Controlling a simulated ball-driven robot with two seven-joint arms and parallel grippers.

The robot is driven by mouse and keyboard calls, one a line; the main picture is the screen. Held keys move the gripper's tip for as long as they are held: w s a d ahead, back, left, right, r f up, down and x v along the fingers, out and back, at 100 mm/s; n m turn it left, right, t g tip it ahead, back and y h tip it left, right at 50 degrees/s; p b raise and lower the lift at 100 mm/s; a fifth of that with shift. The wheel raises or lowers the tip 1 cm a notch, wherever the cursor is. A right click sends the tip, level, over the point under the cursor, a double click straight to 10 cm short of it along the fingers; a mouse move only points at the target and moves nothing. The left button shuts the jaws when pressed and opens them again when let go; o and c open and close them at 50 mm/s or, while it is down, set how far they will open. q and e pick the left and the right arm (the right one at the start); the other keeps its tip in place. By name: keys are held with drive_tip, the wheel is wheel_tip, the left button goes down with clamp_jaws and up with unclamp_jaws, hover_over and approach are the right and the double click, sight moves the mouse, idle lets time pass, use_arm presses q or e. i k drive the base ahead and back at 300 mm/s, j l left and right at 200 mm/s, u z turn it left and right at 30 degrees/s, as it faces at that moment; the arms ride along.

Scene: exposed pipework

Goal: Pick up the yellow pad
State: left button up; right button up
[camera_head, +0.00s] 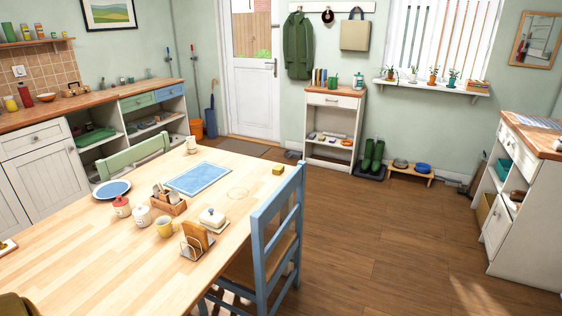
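A small yellow block-like pad (278,170) lies on the wooden dining table (90,265), near its far right corner, close to the top of the blue chair's back. Nothing covers it in the head view. Neither of my grippers is in view, so I cannot see them relative to the pad.
A blue chair (262,222) stands against the table's right side. A blue mat (198,178), a wooden caddy (168,202), a yellow mug (165,227), a toast rack (197,240) and a butter dish (211,220) are on the table. The floor (385,240) to the right is open.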

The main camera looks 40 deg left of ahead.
sight(277, 170)
drive_tip(key=i+u, duration=0.25)
drive_tip(key=i, duration=0.15)
drive_tip(key=i+l+u, duration=0.3)
drive_tip(key=i, duration=0.15)
drive_tip(key=i+l+u, duration=0.1)
drive_tip(key=i+u, duration=0.15)
drive_tip(key=i, duration=0.15)
